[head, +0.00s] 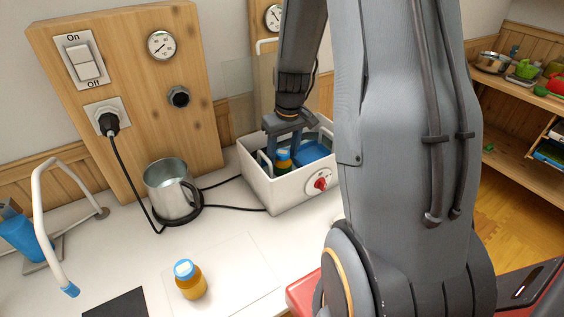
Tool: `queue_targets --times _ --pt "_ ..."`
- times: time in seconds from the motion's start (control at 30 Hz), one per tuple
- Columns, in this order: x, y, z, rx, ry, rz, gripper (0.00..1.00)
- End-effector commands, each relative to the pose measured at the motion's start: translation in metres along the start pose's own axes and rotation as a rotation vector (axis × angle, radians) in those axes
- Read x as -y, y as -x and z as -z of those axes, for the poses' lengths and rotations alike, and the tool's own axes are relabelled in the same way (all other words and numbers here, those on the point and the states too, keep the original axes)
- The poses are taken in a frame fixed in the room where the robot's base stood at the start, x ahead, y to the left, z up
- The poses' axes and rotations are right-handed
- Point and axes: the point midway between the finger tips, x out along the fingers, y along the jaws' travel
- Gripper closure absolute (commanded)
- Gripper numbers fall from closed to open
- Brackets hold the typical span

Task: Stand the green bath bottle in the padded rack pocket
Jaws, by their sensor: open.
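A bottle with a blue cap, an amber shoulder and a dark green lower part (284,168) stands inside the white bath box (285,193), which has a red dial on its front. It appears to be the green bath bottle. My gripper (284,154) points down into the box with its fingers apart, one on each side of the bottle's cap. I cannot tell whether the fingers touch it. The bottle's base is hidden by the box wall. I cannot make out a padded rack pocket for certain; a blue holder (20,236) stands at the far left edge.
An amber bottle with a blue cap (190,281) stands on the front of the white counter. A metal mug (172,188) sits on a black base with cables. A curved white pipe (45,215) rises at the left. A dark mat (117,304) lies at the front edge.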

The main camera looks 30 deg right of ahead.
Motion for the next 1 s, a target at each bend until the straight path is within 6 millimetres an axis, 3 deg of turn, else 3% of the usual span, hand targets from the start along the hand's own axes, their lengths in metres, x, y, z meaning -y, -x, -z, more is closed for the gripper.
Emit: queue_targets --times 0.3,0.57,0.67,0.8,1.0 --pt "0.0 0.051 0.001 -0.003 0.0 -0.001 0.48" --pt "0.006 0.07 -0.002 0.001 0.002 0.001 0.48" --pt "0.035 0.074 -0.018 0.014 0.003 0.003 0.48" --pt "0.095 0.079 -0.06 0.04 -0.003 0.005 0.48" --pt "0.144 0.081 -0.116 0.066 -0.018 0.0 0.48"
